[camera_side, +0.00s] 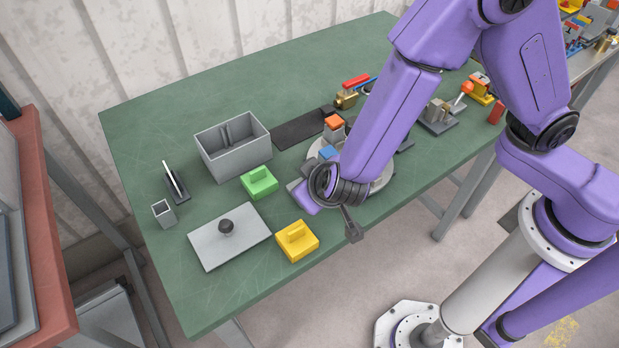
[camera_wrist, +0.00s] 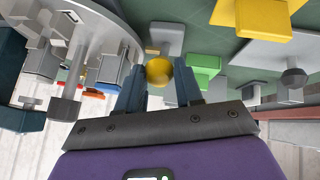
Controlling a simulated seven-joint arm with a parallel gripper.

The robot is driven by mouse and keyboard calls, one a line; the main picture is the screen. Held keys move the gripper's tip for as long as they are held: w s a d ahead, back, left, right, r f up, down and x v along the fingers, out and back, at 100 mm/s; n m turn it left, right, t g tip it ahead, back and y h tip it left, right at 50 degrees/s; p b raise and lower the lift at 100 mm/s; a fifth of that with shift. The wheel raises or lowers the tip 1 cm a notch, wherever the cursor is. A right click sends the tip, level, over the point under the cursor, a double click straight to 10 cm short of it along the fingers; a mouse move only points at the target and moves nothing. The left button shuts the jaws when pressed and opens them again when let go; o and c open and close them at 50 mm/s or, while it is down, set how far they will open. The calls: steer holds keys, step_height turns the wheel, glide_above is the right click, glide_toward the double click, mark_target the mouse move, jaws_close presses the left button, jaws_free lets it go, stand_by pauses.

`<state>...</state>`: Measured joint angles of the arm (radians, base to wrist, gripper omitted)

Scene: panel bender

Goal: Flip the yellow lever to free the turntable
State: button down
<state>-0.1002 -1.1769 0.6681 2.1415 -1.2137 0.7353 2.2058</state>
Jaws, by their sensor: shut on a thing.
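In the wrist view, the round yellow knob (camera_wrist: 159,70) of the lever sits between the two fingers of my gripper (camera_wrist: 159,80), which is shut on it. A grey piece (camera_wrist: 166,38) shows just beyond the knob. The grey turntable (camera_wrist: 112,28) is to the left, with grey, blue and orange parts around it. In the side view, the turntable (camera_side: 383,181) shows partly behind my arm. My purple hand (camera_side: 306,198) is at its left edge, near the table's front. The fingers and the lever are hidden there by my wrist.
On the green table (camera_side: 205,105) are a grey bin (camera_side: 235,155), a green handled block (camera_side: 259,184), a yellow handled block (camera_side: 297,243) and a grey plate (camera_side: 215,250) with a black knob. Red and blue handled clamps (camera_side: 347,98) stand behind the turntable. The table's far left is clear.

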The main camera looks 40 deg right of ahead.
steer(key=shift+s, duration=0.15)
stand_by(0.4)
steer(key=c, duration=0.8)
jaws_free()
steer(key=shift+o, duration=0.2)
steer(key=v, duration=1.7)
steer(key=shift+s, duration=0.35)
steer(key=shift+a, duration=0.1)
steer(key=s+d+n+g, duration=0.2)
steer(key=d+n, duration=0.1)
steer(key=d, duration=0.5)
steer(key=s+d+n+g+y, duration=0.1)
steer(key=s+d+n+g, duration=0.1)
steer(key=d, duration=0.7)
steer(key=s+d+n+g+y, duration=0.1)
steer(key=s+d+n+g, duration=0.1)
steer(key=d+n, duration=0.3)
steer(key=d+g, duration=0.1)
steer(key=d, duration=0.2)
steer(key=shift+s+d+r+n, duration=0.3)
steer(key=shift+s+d+r, duration=0.05)
steer(key=shift+s+d, duration=0.05)
